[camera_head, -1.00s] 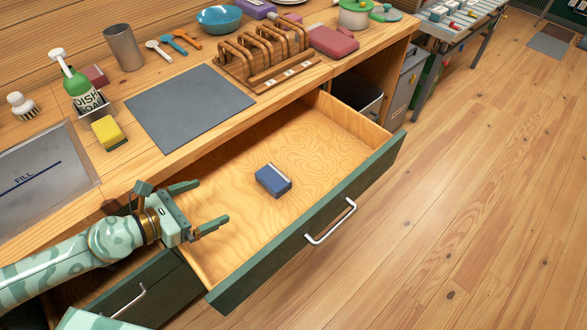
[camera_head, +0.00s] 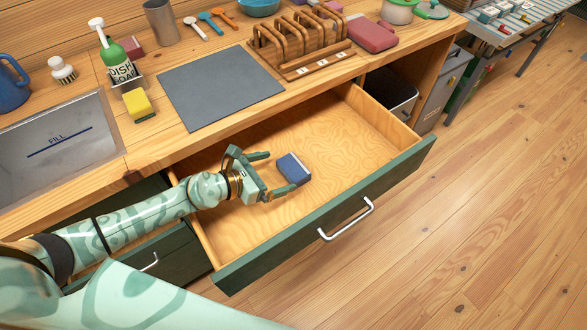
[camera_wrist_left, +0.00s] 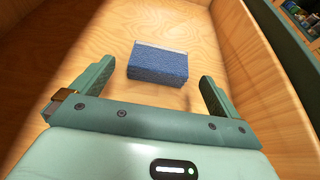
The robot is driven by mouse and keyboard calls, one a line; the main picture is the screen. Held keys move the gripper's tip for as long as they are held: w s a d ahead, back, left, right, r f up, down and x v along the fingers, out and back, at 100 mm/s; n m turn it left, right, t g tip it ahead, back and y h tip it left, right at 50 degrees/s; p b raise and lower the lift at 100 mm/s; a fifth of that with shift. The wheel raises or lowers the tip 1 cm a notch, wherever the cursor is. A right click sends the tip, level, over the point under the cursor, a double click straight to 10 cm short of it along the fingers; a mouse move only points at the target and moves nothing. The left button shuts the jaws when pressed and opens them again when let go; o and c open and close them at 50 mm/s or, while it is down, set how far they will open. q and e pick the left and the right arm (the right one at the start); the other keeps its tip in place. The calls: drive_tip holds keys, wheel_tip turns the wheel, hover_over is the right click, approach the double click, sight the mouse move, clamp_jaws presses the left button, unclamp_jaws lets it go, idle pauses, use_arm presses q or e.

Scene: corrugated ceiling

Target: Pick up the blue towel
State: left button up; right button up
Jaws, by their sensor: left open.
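The blue towel (camera_head: 293,168) is a small folded block lying on the wooden floor of the open drawer (camera_head: 345,142). My left gripper (camera_head: 281,177) is inside the drawer area, open, with its fingers pointing at the towel from the left. In the left wrist view the towel (camera_wrist_left: 158,62) lies just beyond the fingertips, between the lines of the two fingers of the left gripper (camera_wrist_left: 152,85). A gap of bare wood shows between the gripper and the towel. My right gripper is not in view.
The drawer's green front (camera_head: 330,215) with a silver handle (camera_head: 346,220) stands pulled out. On the counter are a grey mat (camera_head: 220,87), a wooden rack (camera_head: 300,45), a yellow sponge (camera_head: 138,104) and a soap bottle (camera_head: 118,62). The drawer's right part is empty.

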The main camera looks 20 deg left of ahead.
sight(290, 168)
use_arm(q)
drive_tip(key=b+x, duration=0.1)
drive_tip(key=x, duration=0.4)
drive_tip(key=shift+s, duration=0.1)
drive_tip(key=c, duration=0.9)
drive_tip(key=shift+r, duration=0.1)
